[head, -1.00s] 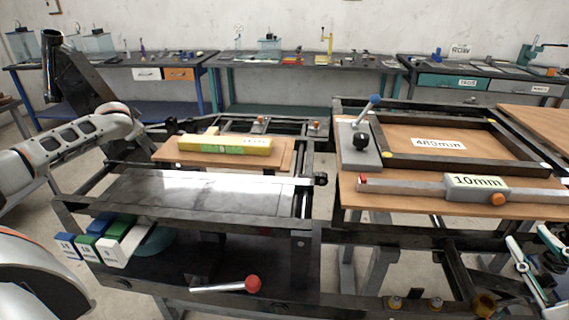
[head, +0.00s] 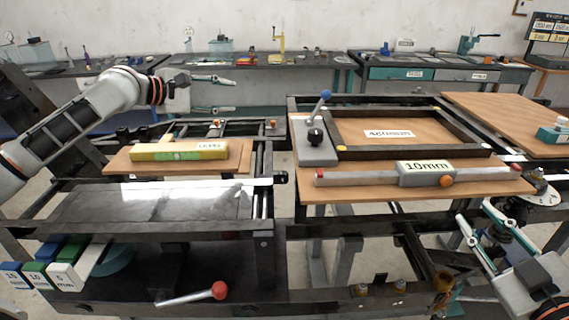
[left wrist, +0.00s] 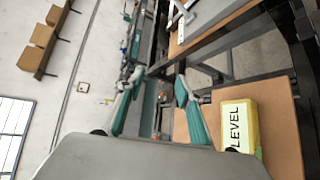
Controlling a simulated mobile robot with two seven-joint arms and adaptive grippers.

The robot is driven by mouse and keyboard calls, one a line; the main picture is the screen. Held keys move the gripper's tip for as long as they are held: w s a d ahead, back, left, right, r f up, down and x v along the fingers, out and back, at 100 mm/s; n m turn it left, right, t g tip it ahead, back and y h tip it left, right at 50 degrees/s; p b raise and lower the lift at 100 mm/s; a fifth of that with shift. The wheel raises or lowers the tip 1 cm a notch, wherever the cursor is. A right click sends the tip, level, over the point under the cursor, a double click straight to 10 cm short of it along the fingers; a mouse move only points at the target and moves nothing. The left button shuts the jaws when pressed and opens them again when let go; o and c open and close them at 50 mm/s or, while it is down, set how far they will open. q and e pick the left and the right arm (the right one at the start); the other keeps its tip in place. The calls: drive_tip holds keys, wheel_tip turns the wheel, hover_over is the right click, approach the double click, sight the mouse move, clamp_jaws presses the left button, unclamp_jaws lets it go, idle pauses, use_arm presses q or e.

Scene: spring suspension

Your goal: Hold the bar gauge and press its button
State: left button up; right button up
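The bar gauge (head: 427,173) is a long grey bar with a central block labelled 10mm. An orange button (head: 446,181) is on the block's front, and the bar has red ends. It lies on the wooden board of the right-hand bench, and no gripper touches it. My left gripper (head: 235,95) is open and empty, raised beyond the left bench, well left of the gauge. Its spread teal fingers show in the left wrist view (left wrist: 157,100). My right gripper (head: 475,211) is open and empty at the lower right, below and in front of the gauge's right end.
A yellow level (head: 180,151) lies on the left board. A blue-knobbed lever (head: 320,110) stands left of the black frame (head: 400,153) behind the gauge. A red-knobbed lever (head: 195,295) and labelled blocks (head: 65,275) are at lower left. A round dial (head: 540,193) is near the right gripper.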

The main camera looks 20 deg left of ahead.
sight(318, 175)
use_arm(q)
drive_tip(key=s+d+r+n+g+h, duration=0.2)
drive_tip(key=s+d+h, duration=0.15)
drive_tip(key=d, duration=0.45)
drive_tip(key=s+d+r+n+g+h, duration=0.1)
drive_tip(key=s+d+r+n+h, duration=0.2)
drive_tip(key=d, duration=0.5)
drive_tip(key=s+d+f+n+g, duration=0.1)
drive_tip(key=s+d+f+g, duration=0.25)
drive_tip(key=f, duration=0.35)
drive_tip(key=s+d+f+n+g, duration=0.1)
drive_tip(key=s+d+f+g, duration=0.1)
drive_tip(key=s+f, duration=0.35)
drive_tip(key=shift+t+y, duration=0.25)
drive_tip(key=shift+y, duration=0.2)
drive_tip(key=shift+w+x, duration=0.2)
drive_tip(key=shift+x, duration=3.7)
drive_tip(key=shift+a+f, duration=0.1)
drive_tip(key=shift+c, duration=0.3)
clamp_jaws()
use_arm(e)
clamp_jaws()
